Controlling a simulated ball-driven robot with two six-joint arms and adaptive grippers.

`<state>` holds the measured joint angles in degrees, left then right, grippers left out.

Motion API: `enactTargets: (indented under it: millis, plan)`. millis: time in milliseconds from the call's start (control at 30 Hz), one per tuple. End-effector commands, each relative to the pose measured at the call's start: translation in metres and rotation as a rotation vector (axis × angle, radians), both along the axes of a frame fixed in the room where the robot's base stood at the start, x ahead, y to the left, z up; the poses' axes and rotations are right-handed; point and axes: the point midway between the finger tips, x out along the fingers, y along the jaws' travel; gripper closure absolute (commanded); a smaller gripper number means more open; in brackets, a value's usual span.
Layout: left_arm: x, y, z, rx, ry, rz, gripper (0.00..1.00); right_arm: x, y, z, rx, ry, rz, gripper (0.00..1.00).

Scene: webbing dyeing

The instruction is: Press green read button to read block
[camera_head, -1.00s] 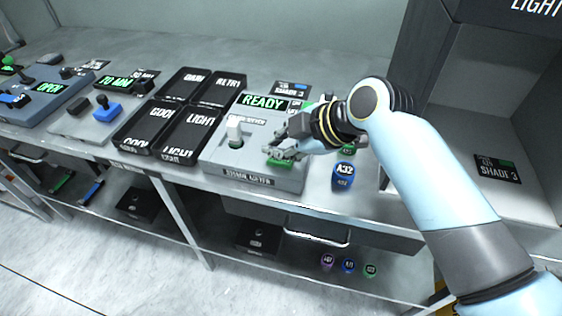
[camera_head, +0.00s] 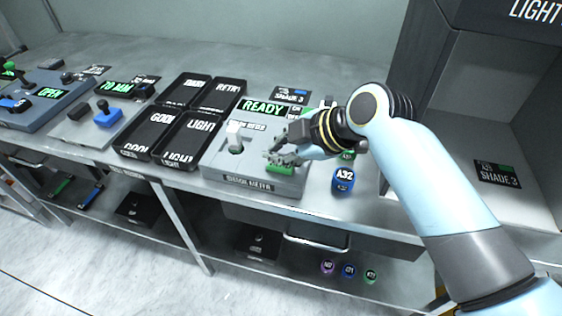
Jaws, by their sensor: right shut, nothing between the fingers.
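The grey shade meter (camera_head: 222,164) stands on the bench with a lit display (camera_head: 263,107) that reads READY. A white block (camera_head: 235,137) sits upright in a slot on its top, at the left. The green button (camera_head: 279,169) is at the front right of the meter's top. My right gripper (camera_head: 270,157) is shut and empty, its fingertips just above and at the back edge of the green button; I cannot tell whether they touch it. My left gripper is not in view.
A blue A32 container (camera_head: 343,181) stands right of the meter, near my right wrist. Black trays (camera_head: 185,138) labelled GOOD, LIGHT, DARK and RETRY lie to the left. A device with a blue lever (camera_head: 107,115) stands further left. A dark cabinet (camera_head: 412,78) borders the right side.

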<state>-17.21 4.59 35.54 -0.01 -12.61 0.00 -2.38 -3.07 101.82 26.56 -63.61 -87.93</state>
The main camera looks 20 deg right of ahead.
Motion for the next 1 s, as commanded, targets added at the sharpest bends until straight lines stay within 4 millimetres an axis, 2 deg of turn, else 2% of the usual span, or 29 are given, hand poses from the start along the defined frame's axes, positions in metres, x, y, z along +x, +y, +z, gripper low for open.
enactTargets:
  millis: [1000]
  plan:
    - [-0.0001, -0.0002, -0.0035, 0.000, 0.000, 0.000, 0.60, -0.0001, 0.0000, -0.0093, 0.000, 0.000, 0.000, 1.00]
